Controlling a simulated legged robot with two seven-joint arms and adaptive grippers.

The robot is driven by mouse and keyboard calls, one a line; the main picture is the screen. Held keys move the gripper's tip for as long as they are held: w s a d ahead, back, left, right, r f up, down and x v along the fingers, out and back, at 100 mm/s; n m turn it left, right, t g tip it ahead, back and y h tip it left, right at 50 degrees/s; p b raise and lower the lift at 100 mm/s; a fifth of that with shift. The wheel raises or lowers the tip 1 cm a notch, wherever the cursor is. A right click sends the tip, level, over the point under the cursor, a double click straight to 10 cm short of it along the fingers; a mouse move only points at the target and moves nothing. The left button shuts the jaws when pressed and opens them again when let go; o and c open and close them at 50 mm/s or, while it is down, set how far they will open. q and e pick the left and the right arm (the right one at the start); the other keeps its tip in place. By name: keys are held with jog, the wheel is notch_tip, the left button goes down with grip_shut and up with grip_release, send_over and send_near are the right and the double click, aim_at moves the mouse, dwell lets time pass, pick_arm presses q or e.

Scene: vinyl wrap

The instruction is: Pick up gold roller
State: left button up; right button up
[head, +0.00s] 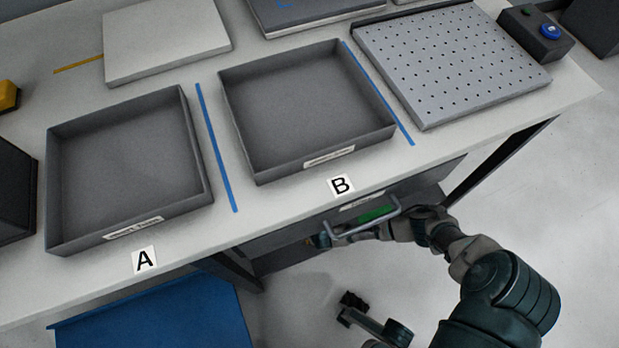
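I cannot make out a gold roller in this view. My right gripper (322,240) reaches from the lower right to the front of a drawer (290,240) under the table, next to a grey bar handle (362,229). The handle partly covers the fingers, and I cannot tell whether they grip it or are open. A green patch (378,213) shows behind the handle.
Empty grey trays stand at labels A (125,165) and B (310,110) on the white table (300,205). A perforated plate (450,60), a button box (540,35) and a cut-off yellow object (8,95) are also there. A blue surface (160,320) lies below.

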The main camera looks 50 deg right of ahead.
jog(key=shift+r, duration=0.15)
jog(key=shift+c, duration=0.5)
jog(key=c, duration=0.8)
jog(key=shift+c, duration=1.1)
jog(key=shift+a, duration=0.1)
